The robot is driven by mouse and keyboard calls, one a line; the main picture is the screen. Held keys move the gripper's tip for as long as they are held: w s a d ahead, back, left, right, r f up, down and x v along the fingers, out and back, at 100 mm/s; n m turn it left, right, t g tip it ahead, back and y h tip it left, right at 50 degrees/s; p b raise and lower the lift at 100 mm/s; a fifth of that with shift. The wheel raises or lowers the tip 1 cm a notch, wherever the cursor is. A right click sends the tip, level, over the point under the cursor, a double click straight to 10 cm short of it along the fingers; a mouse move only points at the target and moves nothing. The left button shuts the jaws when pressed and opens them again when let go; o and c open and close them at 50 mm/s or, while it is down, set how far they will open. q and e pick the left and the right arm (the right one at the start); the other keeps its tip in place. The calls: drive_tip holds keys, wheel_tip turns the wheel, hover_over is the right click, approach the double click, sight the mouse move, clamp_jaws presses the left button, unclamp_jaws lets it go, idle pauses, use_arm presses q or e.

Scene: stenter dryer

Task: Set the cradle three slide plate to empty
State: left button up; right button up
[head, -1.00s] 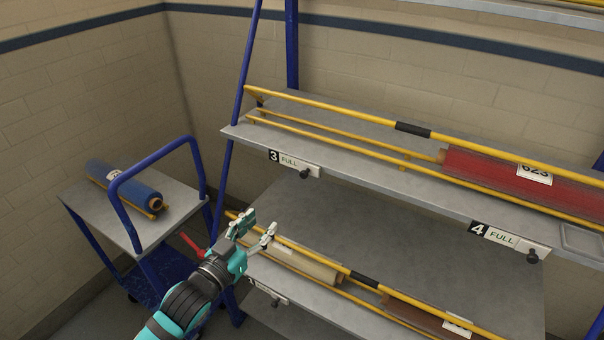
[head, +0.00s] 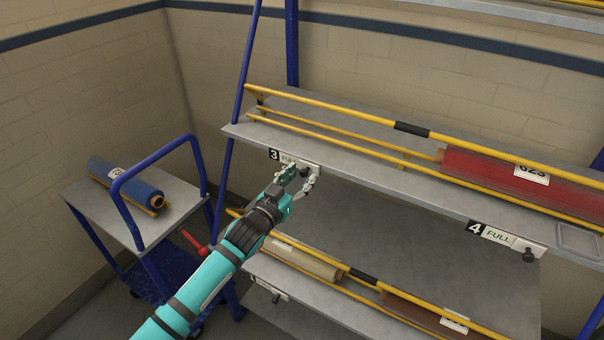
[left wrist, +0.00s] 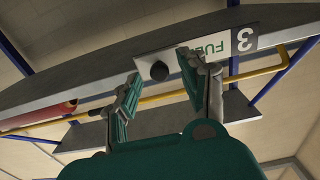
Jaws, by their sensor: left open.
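The cradle three slide plate (head: 313,167) is a white strip on the front edge of the upper shelf, beside a black "3" tag (head: 274,154). It reads FULL, partly covered by my gripper in the head view. In the left wrist view the plate (left wrist: 176,46) and its round black knob (left wrist: 159,71) show close ahead. My left gripper (head: 301,177) is open, just in front of the plate. In the left wrist view the knob appears between the open fingertips (left wrist: 158,68); I cannot tell if they touch it. Cradle three's yellow rails (head: 330,132) hold no roll. My right gripper is out of view.
A red roll (head: 490,172) lies in cradle four, whose plate (head: 505,238) reads FULL. Lower rails hold a beige roll (head: 305,261) and a brown one (head: 425,313). A trolley (head: 120,215) with a blue roll (head: 128,180) stands at left.

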use_arm(q)
drive_tip(key=shift+x, duration=0.8)
clamp_jaws()
